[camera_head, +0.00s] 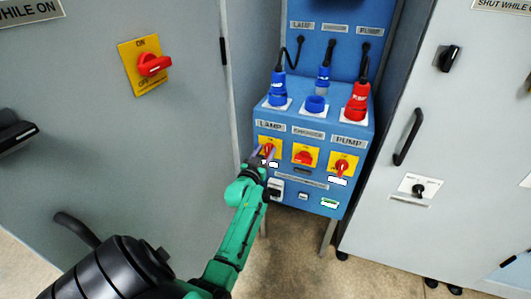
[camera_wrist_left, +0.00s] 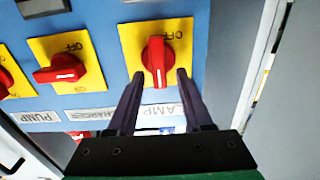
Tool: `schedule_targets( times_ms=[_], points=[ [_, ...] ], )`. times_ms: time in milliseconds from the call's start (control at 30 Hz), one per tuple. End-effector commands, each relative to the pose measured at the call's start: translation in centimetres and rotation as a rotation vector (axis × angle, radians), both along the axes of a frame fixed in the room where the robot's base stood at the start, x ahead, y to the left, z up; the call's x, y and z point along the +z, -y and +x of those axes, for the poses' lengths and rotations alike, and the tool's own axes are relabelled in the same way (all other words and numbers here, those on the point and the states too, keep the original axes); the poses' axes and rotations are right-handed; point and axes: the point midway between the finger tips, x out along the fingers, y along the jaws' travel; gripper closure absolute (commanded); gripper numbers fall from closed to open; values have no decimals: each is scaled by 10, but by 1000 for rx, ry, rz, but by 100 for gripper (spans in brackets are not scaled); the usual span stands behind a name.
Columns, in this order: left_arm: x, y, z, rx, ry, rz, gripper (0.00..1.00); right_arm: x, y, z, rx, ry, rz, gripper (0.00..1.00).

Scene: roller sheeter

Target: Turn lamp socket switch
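The lamp switch (camera_head: 267,147) is a red rotary knob on a yellow plate, under the LAMP label on the blue socket box (camera_head: 318,196). In the left wrist view, which is turned upside down, the lamp switch (camera_wrist_left: 155,61) stands with its long side upright. My left gripper (camera_head: 262,159) is at this switch, and its fingers partly cover it in the head view. In the left wrist view my left gripper (camera_wrist_left: 160,74) is open, with one fingertip on each side of the knob's near end and small gaps visible. My right gripper is out of view.
The charger switch (camera_head: 305,157) and pump switch (camera_head: 342,167) sit to the right. Blue and red plugs (camera_head: 357,103) stand above, with cables. A grey cabinet (camera_head: 180,150) is close on the left, another (camera_head: 440,130) on the right.

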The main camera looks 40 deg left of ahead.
Motion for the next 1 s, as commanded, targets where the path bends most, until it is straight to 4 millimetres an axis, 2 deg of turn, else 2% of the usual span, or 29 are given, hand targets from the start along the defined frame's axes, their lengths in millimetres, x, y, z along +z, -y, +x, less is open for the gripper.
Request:
schedule_targets(
  times_ms=[33,100,133,567,1000],
  points=[
    [0,0,0,0,0,0,68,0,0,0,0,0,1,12],
    [0,0,0,0,0,0,95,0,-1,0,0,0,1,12],
    [0,0,0,0,0,0,100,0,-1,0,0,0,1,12],
    [0,0,-1,0,15,-42,100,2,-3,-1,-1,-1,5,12],
    [0,-5,-2,-1,114,-330,100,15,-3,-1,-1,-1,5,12]
  ],
)
